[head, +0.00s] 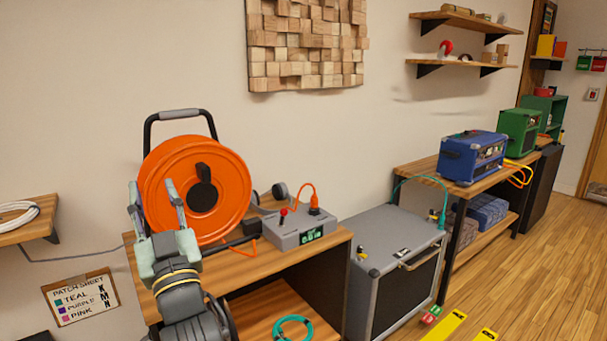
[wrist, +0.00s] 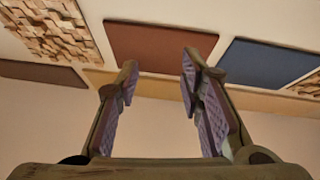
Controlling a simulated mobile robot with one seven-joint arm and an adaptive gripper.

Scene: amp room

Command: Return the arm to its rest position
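My gripper (head: 152,192) is raised in front of the orange cable reel at the left of the head view. Its two fingers point up and stand apart with nothing between them. In the wrist view my gripper (wrist: 159,72) is also open and empty, its purple ridged pads facing each other. Behind the fingers that view shows wall panels, one dark red (wrist: 160,46) and one blue (wrist: 267,62). The gripper and arm hide part of the reel and of the bench. Whether the gripper touches the reel cannot be told.
The orange reel (head: 230,175) and a grey box (head: 298,228) with an orange cable stand on a wooden bench (head: 262,275). A grey cabinet (head: 398,228) stands right of it. Blue (head: 473,157) and green (head: 519,132) amps sit farther right. The floor at right is mostly clear.

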